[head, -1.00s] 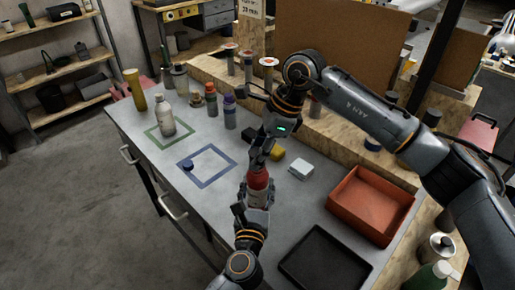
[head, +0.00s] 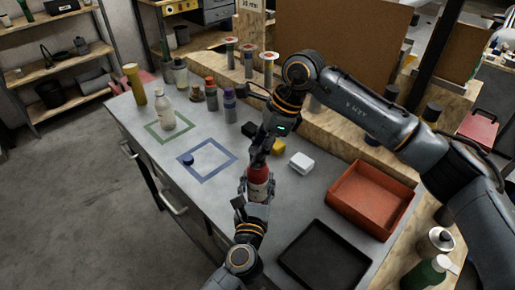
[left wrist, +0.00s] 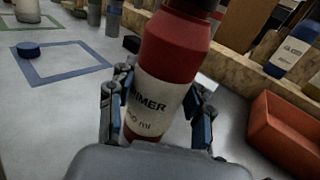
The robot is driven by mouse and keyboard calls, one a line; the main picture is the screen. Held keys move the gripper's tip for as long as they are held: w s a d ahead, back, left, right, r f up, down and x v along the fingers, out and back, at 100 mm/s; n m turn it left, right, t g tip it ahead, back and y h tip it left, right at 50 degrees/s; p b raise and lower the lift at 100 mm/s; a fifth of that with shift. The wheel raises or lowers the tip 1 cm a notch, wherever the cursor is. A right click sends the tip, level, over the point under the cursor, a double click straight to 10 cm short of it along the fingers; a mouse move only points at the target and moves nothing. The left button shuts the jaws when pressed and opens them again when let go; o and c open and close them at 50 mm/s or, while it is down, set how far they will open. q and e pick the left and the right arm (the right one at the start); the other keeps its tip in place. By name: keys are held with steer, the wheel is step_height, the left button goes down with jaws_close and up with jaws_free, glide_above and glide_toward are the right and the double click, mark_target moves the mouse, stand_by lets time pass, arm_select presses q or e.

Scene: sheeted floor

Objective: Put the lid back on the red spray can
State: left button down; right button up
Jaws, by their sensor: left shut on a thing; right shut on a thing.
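The red spray can (head: 258,178), with a white label, stands nearly upright in my left gripper (head: 257,192), which is shut around it. The left wrist view shows the can (left wrist: 172,55) large and slightly tilted, between the fingers (left wrist: 160,108). My right gripper (head: 260,158) comes down from above and is shut right over the can's top. A dark piece at the can's top, apparently the lid (left wrist: 208,4), is cut off by the frame edge. The fingers mostly hide it in the head view, and I cannot tell whether it is fully seated.
A blue disc (head: 187,159) lies on the blue square outline. A white bottle (head: 168,112) stands at the green outline. A white box (head: 301,162) and yellow block (head: 278,146) lie right of the grippers. An orange tray (head: 345,203) and black tray (head: 290,265) fill the right side.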

steer(key=shift+f, duration=0.3)
steer(key=o, duration=0.8)
steer(key=v, duration=1.2)
arm_select(q)
steer(key=c, duration=0.5)
jaws_free()
